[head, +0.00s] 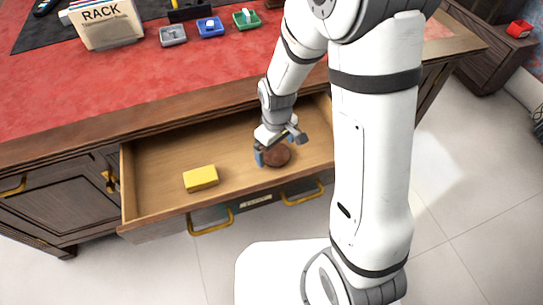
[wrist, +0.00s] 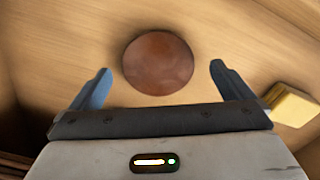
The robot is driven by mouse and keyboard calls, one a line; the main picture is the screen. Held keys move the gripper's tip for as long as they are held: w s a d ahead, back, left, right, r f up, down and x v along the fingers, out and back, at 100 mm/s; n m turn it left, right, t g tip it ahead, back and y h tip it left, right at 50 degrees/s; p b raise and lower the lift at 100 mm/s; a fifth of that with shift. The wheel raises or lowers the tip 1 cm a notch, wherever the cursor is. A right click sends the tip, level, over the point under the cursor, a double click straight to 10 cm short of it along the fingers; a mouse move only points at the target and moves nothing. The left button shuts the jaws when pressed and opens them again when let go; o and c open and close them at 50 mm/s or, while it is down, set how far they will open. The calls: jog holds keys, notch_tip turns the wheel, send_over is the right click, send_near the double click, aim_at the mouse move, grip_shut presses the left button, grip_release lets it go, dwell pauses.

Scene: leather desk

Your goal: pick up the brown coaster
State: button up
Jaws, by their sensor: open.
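The brown coaster (head: 277,155) is a round reddish-brown disc inside the open desk drawer (head: 150,189). In the wrist view the coaster (wrist: 158,63) lies flat on the drawer's wooden floor, ahead of and between the two fingers. My gripper (head: 277,153) is over the coaster in the drawer; it also shows in the wrist view (wrist: 158,86). Its two blue-grey fingers are apart with nothing held between them. In the head view the gripper and wrist cover part of the coaster.
A yellow block (head: 201,178) lies in the drawer to the left of the coaster; it also shows in the wrist view (wrist: 291,106). The drawer walls surround both. Small trays (head: 210,28) and a rack box (head: 103,24) stand on the red desktop (head: 130,75).

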aim_at(275, 155)
notch_tip(275, 155, down, 2)
jog(key=shift+f, duration=0.15)
jog(key=c, duration=1)
